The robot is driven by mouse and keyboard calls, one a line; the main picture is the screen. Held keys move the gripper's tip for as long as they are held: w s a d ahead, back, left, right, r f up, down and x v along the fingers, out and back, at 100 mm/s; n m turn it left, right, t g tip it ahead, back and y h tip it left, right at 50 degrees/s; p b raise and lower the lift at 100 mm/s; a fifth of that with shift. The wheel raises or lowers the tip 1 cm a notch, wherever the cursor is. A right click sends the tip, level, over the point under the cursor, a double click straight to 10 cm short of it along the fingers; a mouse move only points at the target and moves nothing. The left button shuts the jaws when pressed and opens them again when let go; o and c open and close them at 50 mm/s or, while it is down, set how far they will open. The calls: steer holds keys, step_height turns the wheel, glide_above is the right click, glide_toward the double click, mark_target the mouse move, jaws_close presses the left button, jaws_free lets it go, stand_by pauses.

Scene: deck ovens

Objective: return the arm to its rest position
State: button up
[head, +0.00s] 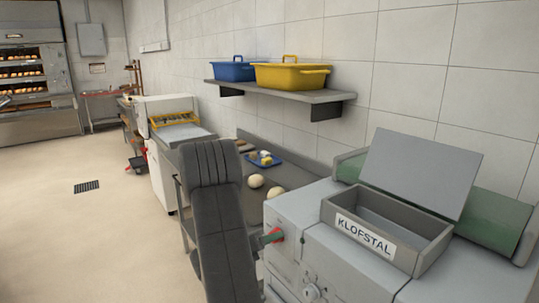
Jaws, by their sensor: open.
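A dark grey, ribbed link of my arm rises from the bottom middle of the head view, bent at its top, in front of the worktop. My gripper is not in view, so its jaws and anything near them cannot be seen. The arm link hides part of the worktop and of the machine behind it.
A grey machine with an open-lidded box marked KLOFSTAL (365,238) stands close on the right. Dough balls (256,181) and a blue tray (264,159) lie on the worktop. Blue (232,71) and yellow (290,77) tubs sit on a shelf (283,95). The left floor is clear.

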steer(key=shift+a, duration=0.15)
steer(key=b+v, duration=0.2)
steer(key=v, duration=1.2)
steer(key=w+d+f+m+t+b, duration=0.1)
steer(key=w+d+m+t+b, duration=0.1)
steer(key=w+d+m+b, duration=0.6)
steer(key=d+m+b, duration=0.3)
steer(key=m+b, duration=0.2)
steer(key=m, duration=0.1)
steer(key=shift+d+f+m+b, duration=0.25)
steer(key=shift+f+m+b, duration=0.05)
steer(key=shift+f+m, duration=0.1)
stand_by(0.5)
steer(key=shift+a+r+y, duration=0.1)
steer(key=shift+y, duration=0.2)
